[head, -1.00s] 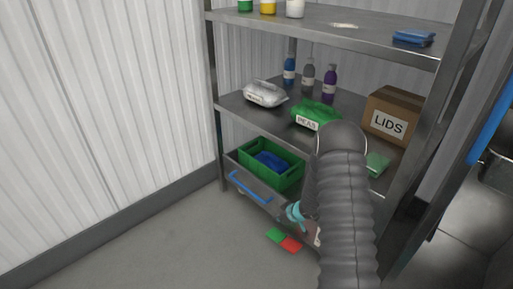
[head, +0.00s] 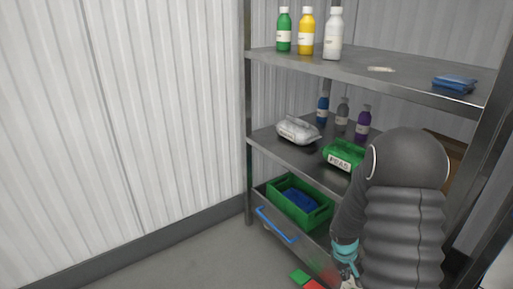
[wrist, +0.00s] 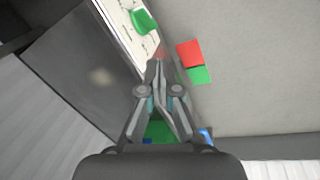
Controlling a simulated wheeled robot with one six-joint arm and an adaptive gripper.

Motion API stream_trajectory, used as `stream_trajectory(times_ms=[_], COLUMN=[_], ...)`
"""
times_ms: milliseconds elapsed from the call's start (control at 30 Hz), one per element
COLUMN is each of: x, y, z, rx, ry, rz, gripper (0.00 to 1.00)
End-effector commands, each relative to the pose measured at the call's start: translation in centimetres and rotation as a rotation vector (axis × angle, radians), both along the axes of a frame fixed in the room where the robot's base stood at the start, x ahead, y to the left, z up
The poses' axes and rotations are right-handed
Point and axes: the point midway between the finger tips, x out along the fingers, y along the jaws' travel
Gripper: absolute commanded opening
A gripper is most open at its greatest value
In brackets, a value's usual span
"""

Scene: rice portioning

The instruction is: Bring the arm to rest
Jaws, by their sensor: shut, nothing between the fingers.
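My gripper (head: 348,280) shows at the bottom of the head view, partly cut off by the frame edge, beside my dark ribbed arm. In the wrist view my gripper (wrist: 157,68) has its fingertips together with nothing held. It points down in front of the metal shelf rack (head: 300,158), near the lowest level. The arm hides part of the rack's right side.
A green crate (head: 322,215) with blue contents sits low in the rack, behind a blue handle (head: 276,226). A red square (wrist: 190,53) and a green square (wrist: 200,75) lie on the floor. Bottles and bags, including a green bag (head: 343,155), stand on the shelves.

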Motion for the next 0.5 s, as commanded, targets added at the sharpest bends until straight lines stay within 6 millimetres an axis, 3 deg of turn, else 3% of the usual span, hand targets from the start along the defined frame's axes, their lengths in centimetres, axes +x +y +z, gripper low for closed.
stream_trajectory(times_ms=[33, 200, 500], x=[-0.8, -4.0, -9.9], y=[0.3, 1.5, 4.7], z=[2.0, 7.4, 15.4], rx=[-0.004, 0.002, 0.060], ry=[0.001, 0.023, 0.015], rz=[-0.023, -0.100, -0.196], gripper=[0.00, 0.00, 0.00])
